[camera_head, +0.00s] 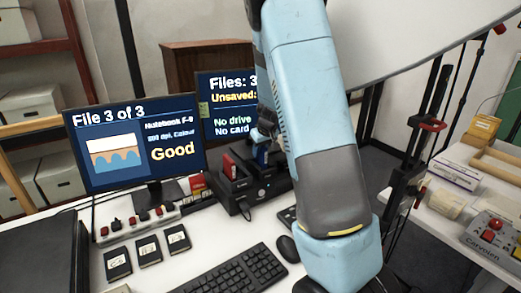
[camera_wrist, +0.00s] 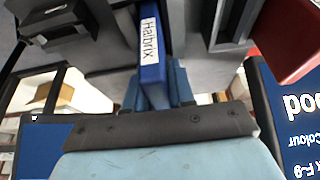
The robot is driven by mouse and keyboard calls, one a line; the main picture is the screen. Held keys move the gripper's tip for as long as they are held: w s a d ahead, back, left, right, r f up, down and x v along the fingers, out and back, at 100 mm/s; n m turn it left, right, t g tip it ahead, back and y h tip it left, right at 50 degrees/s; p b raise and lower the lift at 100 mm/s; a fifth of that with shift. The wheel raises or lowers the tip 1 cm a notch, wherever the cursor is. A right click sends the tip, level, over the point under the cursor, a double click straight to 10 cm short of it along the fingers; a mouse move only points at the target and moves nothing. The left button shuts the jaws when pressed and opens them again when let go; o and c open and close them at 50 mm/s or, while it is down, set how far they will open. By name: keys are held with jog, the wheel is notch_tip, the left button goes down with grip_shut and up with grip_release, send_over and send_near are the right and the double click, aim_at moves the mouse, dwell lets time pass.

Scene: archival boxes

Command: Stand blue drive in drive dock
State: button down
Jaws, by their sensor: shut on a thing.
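The blue drive (camera_wrist: 152,62), with a white label reading "Halbrix", is upright between the fingers of my gripper (camera_wrist: 154,88) in the wrist view. My gripper is shut on it. In the head view the blue drive (camera_head: 262,154) shows at the right part of the black drive dock (camera_head: 264,186), partly behind my arm. I cannot tell whether its lower end is inside a slot. A red drive (camera_head: 230,167) stands in the left part of the dock. The red drive also shows at the upper right of the wrist view (camera_wrist: 288,42).
A monitor (camera_head: 135,140) reads "File 3 of 3" and "Good"; another (camera_head: 226,107) reads "No drive" and "No card". A keyboard (camera_head: 230,272), a mouse (camera_head: 288,249), a power strip (camera_head: 138,221) and black cards (camera_head: 148,250) lie on the white desk.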

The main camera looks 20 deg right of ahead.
aim_at(263, 147)
jog(key=shift+f, duration=0.65)
jog(key=c, duration=0.9)
grip_release()
jog(key=shift+r, duration=0.1)
jog(key=shift+v, duration=3.6)
jog(key=s+a+r+y, duration=0.2)
jog(key=s+a+r, duration=0.3)
jog(key=a+r, duration=0.5)
jog(key=s+r+h, duration=0.1)
jog(key=s+r, duration=0.1)
jog(key=s, duration=0.8)
jog(key=s+r+m+h, duration=0.1)
jog(key=s+r, duration=0.2)
jog(key=s, duration=0.7)
jog(key=s+d+r+m+t, duration=0.1)
jog(key=s+r, duration=0.1)
jog(key=s, duration=0.7)
jog(key=shift+s+d+r+h, duration=0.1)
jog(key=shift+s+r+h, duration=0.05)
jog(key=shift+s+h, duration=0.25)
